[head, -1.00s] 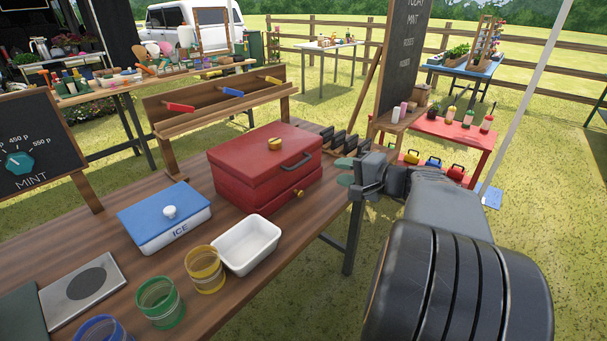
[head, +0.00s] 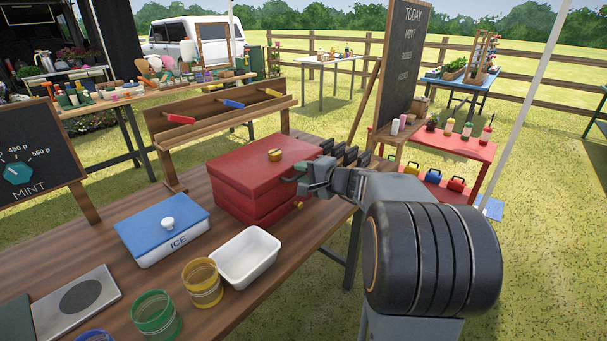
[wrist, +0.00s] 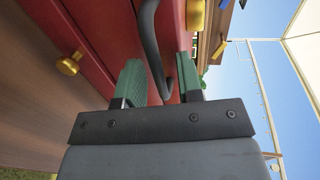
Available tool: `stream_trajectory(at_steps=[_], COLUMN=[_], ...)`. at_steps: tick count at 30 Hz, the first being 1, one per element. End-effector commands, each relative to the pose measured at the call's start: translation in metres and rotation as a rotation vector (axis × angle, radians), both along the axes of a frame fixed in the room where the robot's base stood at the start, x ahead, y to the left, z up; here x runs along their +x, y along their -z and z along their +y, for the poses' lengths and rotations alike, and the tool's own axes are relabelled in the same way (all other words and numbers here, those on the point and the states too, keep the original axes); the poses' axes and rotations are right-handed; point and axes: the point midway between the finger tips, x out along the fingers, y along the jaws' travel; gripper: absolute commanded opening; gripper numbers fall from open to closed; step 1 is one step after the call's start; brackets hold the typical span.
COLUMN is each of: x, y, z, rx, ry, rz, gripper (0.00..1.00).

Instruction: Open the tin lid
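The red tin (head: 250,185) stands on the wooden table with its lid (head: 262,165) down. My gripper (head: 302,180) is at the tin's right-hand front side, largely covering the dark handle there. In the wrist view, the dark curved handle (wrist: 152,45) passes between the two green fingers of my gripper (wrist: 160,78). The fingers stand apart, one on each side of the handle, with a visible gap. A lower brass knob (wrist: 69,64) is on the tin's front, to the left in the wrist view.
A blue-lidded ICE box (head: 165,230), a white tray (head: 245,257) and coloured glasses (head: 203,283) stand on the wooden table (head: 110,245) left and in front of the tin. A wooden rack (head: 215,115) stands behind. A chalkboard (head: 400,70) and red shelf (head: 445,150) are to the right.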

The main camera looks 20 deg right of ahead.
Motion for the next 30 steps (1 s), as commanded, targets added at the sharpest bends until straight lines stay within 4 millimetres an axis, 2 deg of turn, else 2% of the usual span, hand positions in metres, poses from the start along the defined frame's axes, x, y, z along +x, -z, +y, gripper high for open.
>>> stream_trajectory(at_steps=[9, 20, 30], x=[0.0013, 0.0011, 0.001], y=[0.0001, 0.0001, 0.0001], z=[0.0006, 0.0006, 0.0005], rx=[-0.001, -0.001, -0.001], ry=[0.0, 0.0, 0.0], rz=[0.0, 0.0, 0.0], gripper=[0.33, 0.0, 0.0])
